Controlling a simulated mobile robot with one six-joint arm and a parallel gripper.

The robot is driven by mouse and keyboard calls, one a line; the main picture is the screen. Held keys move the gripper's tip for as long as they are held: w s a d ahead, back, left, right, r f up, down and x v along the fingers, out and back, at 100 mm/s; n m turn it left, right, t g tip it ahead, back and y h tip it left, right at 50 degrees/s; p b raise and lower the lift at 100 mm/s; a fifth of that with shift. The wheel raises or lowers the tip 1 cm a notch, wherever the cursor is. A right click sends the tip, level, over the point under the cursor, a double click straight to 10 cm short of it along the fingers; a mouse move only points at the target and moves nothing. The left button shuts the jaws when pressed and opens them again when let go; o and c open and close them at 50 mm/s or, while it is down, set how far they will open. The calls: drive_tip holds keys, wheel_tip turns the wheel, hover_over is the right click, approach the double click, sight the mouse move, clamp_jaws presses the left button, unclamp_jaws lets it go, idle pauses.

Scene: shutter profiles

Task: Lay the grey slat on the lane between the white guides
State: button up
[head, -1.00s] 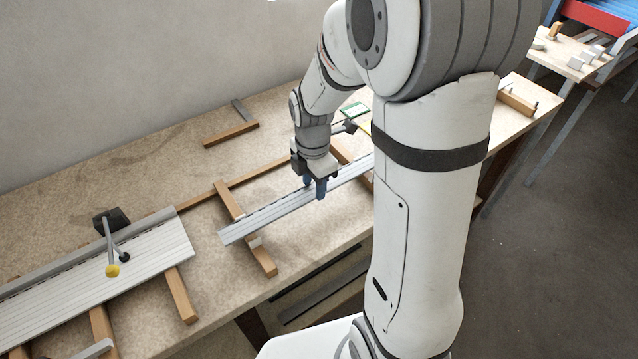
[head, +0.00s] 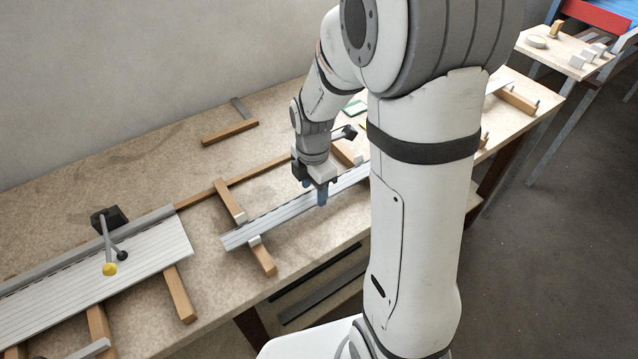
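The long ribbed grey slat (head: 277,221) runs diagonally over the wooden crosspiece in the middle of the bench. Its left end lies between two small white guides, one behind it (head: 241,217) and one in front (head: 254,240). My gripper (head: 315,191) points down at the slat's middle, with a blue finger in front of its near edge. It appears shut on the slat; the far finger is mostly hidden. Whether the slat rests fully on the lane cannot be told. Its right end is hidden behind my arm.
The bench (head: 120,165) is clear behind the panel. A side table (head: 550,50) stands at the far right.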

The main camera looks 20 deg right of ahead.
sight(314, 196)
drive_tip(key=shift+o, duration=1.2)
drive_tip(key=shift+r, duration=0.1)
drive_tip(key=shift+r+p, duration=0.35)
wheel_tip(314, 196, up, 12)
drive_tip(key=s+r+m+t, duration=0.1)
drive_tip(key=s+m, duration=0.6)
drive_tip(key=m, duration=0.3)
drive_tip(key=s+d+r+m+t, duration=0.1)
drive_tip(key=s+m+t, duration=0.1)
drive_tip(key=s+m, duration=0.5)
drive_tip(key=m, duration=0.4)
drive_tip(key=shift+d+r+m, duration=0.2)
drive_tip(key=shift+d+m, duration=0.1)
